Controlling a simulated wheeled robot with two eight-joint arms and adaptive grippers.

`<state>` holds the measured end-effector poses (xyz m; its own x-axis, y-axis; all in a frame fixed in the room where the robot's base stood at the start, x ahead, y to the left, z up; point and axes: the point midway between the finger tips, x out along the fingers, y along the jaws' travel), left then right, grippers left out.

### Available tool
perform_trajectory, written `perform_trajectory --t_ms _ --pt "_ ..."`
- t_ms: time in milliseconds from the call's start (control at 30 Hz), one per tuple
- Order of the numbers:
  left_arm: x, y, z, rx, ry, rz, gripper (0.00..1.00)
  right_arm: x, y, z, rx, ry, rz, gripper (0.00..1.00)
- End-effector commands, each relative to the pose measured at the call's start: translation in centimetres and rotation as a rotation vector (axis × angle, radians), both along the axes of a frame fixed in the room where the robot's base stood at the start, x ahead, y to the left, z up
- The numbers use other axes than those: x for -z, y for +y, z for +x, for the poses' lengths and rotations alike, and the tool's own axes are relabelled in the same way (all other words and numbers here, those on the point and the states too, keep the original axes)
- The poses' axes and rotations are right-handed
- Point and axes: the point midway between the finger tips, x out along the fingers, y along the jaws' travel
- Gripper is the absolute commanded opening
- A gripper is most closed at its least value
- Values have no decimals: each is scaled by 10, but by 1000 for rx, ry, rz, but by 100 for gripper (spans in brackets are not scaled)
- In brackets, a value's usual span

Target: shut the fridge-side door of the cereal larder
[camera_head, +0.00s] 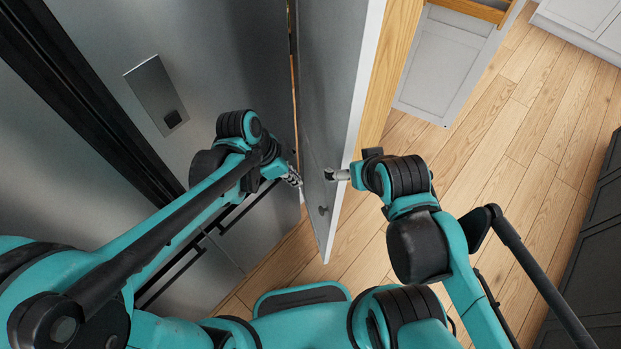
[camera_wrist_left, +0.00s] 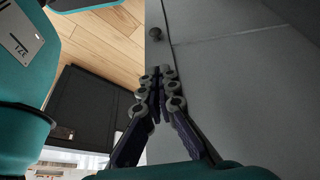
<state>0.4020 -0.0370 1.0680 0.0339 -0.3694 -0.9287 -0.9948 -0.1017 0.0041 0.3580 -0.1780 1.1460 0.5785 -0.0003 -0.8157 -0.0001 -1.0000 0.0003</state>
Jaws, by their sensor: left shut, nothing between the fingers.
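The fridge-side larder door (camera_head: 335,100) stands open beside the fridge, a tall grey panel with a pale edge. Its small dark knob (camera_head: 322,210) is low on the face towards the fridge; the knob also shows in the left wrist view (camera_wrist_left: 155,34). My left gripper (camera_head: 294,179) is in the gap between fridge and door. In the left wrist view its fingers (camera_wrist_left: 160,82) are shut and empty, close to the door face; contact cannot be told. My right gripper (camera_head: 332,174) is at the door's pale edge, its tip overlapping the face; its jaws are unclear.
The steel fridge (camera_head: 210,60) fills the left, with dark bar handles below my left arm. The larder's wooden side (camera_head: 390,65) is behind the door, and another grey panelled door (camera_head: 445,60) is further right. Wooden floor (camera_head: 510,130) is open at right; dark cabinets (camera_head: 590,220) stand beyond.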

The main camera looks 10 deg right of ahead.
Motion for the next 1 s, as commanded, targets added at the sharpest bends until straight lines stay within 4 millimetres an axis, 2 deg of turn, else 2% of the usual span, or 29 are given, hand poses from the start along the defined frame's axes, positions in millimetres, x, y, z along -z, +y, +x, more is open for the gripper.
perform_trajectory --t_ms 167,567,800,1000 --pt "18 -8 0 12 0 -1 0 7 0 0 0 0 0 100" --pt "96 -38 3 10 0 -1 0 32 0 0 0 0 0 100" --pt "93 -70 5 10 0 0 0 32 0 0 0 0 0 100" --pt "93 -77 6 8 0 0 0 33 0 0 0 0 0 100"
